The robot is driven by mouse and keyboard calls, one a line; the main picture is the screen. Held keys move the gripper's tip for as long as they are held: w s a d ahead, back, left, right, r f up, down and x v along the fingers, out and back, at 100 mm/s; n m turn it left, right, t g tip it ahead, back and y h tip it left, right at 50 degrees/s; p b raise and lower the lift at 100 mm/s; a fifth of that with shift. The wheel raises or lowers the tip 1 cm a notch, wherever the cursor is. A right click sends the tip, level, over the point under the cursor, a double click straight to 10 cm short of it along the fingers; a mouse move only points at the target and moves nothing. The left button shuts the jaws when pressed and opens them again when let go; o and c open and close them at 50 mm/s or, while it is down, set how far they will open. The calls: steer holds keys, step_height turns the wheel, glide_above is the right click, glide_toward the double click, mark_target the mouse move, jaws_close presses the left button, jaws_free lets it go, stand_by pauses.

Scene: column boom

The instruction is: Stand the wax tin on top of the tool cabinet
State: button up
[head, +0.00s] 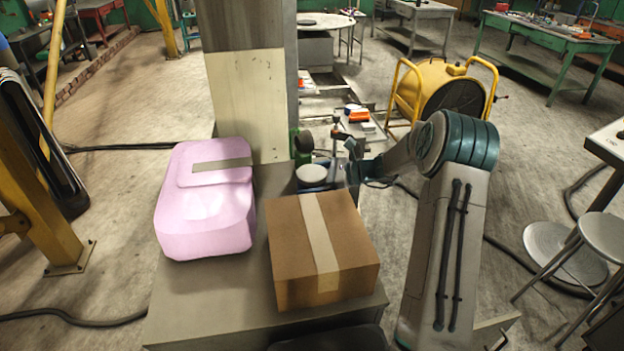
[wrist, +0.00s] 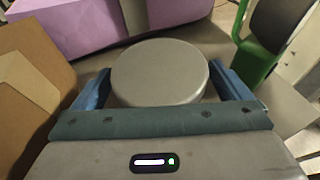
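The wax tin (head: 312,176) is a round, pale grey tin with a flat top, upright near the far end of the grey cabinet top (head: 205,298). In the wrist view the tin (wrist: 160,72) sits between the two blue fingers of my gripper (wrist: 160,78). Their tips meet its sides left and right, so the gripper looks shut on it. In the head view my gripper (head: 316,182) reaches in from the right, partly hidden behind the cardboard box. The tin's underside is hidden; I cannot tell whether it touches the cabinet top.
A taped cardboard box (head: 290,245) stands close in front of the tin. A green and black object (head: 301,143) stands just behind it, beside a thick column (head: 245,100). Bare top shows at the front left.

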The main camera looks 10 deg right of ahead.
steer(key=shift+r, duration=0.1)
steer(key=shift+d, duration=0.15)
steer(key=b+v, duration=0.2)
steer(key=v, duration=0.9)
steer(key=shift+s+d+r, duration=0.15)
steer(key=shift+d+r, duration=0.05)
steer(key=shift+d, duration=0.1)
